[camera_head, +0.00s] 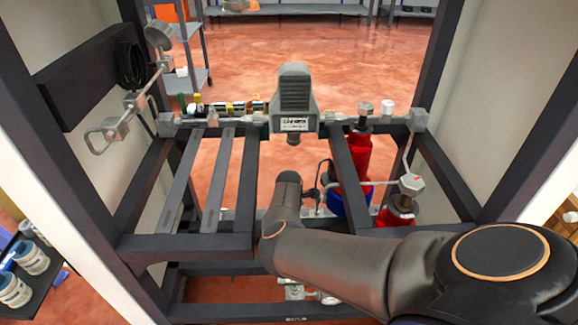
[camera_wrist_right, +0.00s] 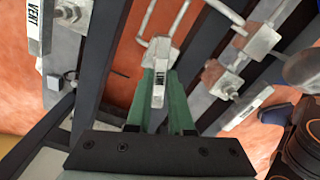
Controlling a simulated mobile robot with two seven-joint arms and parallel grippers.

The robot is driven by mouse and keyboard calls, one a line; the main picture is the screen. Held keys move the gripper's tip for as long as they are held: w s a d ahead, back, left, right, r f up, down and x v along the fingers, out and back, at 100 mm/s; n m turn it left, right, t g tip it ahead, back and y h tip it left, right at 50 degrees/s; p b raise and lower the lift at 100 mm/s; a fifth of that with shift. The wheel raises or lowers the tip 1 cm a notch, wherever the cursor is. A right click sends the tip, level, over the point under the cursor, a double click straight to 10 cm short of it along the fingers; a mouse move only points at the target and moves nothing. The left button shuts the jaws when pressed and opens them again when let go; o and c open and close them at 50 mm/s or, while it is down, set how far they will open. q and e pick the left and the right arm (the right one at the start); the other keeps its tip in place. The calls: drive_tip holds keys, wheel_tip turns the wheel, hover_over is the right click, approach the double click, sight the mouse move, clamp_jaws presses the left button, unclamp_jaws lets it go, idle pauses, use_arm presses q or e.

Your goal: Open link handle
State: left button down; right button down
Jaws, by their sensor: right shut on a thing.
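In the right wrist view, a small grey metal valve handle (camera_wrist_right: 158,94) carries a dark label too small to read; I take it for the link handle. It joins a metal valve block (camera_wrist_right: 157,54) with bent tubing above. My right gripper (camera_wrist_right: 160,88) has green fingers shut on this handle, one on each side. In the head view my right arm reaches in from the lower right to the middle of the frame; its fingers and the held handle are hidden there. My left gripper is not in view.
A handle labelled VENT (camera_wrist_right: 35,24) and another labelled handle (camera_wrist_right: 247,107) flank the held one. Dark frame bars (camera_wrist_right: 101,60) run close by. In the head view, a grey device (camera_head: 294,90) stands on the rear rail and red bottles (camera_head: 355,155) stand right of the arm.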

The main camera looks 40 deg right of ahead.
drive_tip(key=n+p, duration=0.1)
drive_tip(key=n, duration=0.4)
drive_tip(key=shift+r+n, duration=0.1)
drive_tip(key=shift+n, duration=0.2)
drive_tip(key=shift+n+p, duration=0.8)
drive_tip(key=shift+n, duration=1.1)
drive_tip(key=c, duration=0.8)
unclamp_jaws()
